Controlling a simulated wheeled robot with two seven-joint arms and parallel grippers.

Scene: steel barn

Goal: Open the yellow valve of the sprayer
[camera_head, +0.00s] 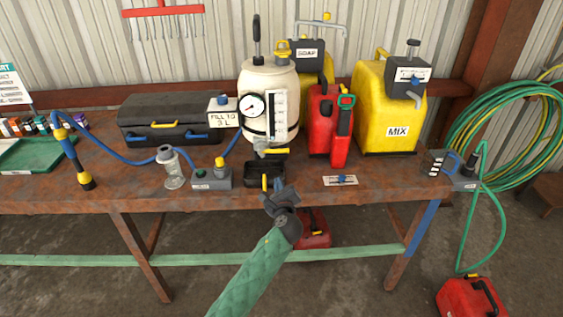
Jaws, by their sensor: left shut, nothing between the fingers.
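The sprayer (283,82) is a cream tank with a black pump handle, a round gauge and a white scale strip, standing upright on the rusty bench. The yellow valve (276,151) is a small lever on the grey spout low on the tank's front. The lever lies roughly level and points right. My left gripper (271,189) is shut and empty at the bench's front edge. It is below the yellow valve in the picture and apart from it, just in front of a black tray. My right gripper is not in view.
The black tray (250,172) is under the spout, with a small yellow piece showing at its front. Red cans (329,125) and a yellow MIX tank (382,108) stand to the right. A glass jar (173,171) and a grey box (206,183) are left.

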